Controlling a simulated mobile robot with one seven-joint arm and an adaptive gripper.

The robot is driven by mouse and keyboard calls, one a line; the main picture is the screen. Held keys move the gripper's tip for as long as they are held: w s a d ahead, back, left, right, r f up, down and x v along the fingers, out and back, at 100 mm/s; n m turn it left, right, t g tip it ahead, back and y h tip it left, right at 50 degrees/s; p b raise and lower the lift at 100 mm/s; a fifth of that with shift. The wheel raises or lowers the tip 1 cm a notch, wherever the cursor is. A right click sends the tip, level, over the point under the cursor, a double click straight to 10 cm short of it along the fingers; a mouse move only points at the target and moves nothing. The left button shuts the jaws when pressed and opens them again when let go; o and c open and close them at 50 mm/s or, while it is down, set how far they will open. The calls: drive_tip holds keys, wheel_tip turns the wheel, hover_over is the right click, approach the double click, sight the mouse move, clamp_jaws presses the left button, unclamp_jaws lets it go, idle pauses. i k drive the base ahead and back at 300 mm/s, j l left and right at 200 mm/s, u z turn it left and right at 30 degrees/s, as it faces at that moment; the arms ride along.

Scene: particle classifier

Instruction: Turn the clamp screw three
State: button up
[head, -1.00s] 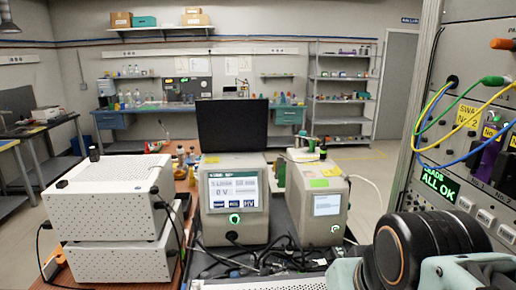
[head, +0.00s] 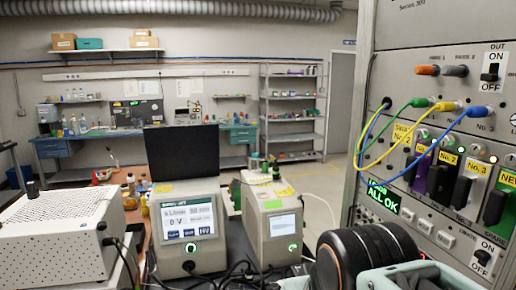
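The rack panel (head: 440,30) fills the right side. A blue lead's plug (head: 478,112) is in the panel above, near another No. 3 marking. My gripper is not in view; only part of my arm shows at the bottom right, below and left of the modules.
Green (head: 419,103) and yellow (head: 446,106) plugs also have leads hanging across the rack front. A green display (head: 383,197) reads ALL OK. Boxed instruments (head: 187,228) and a white perforated case (head: 60,238) crowd the bench at left. Open floor shows behind, left of the rack.

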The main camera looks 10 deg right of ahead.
sight(475, 149)
drive_tip(key=z, duration=1.35)
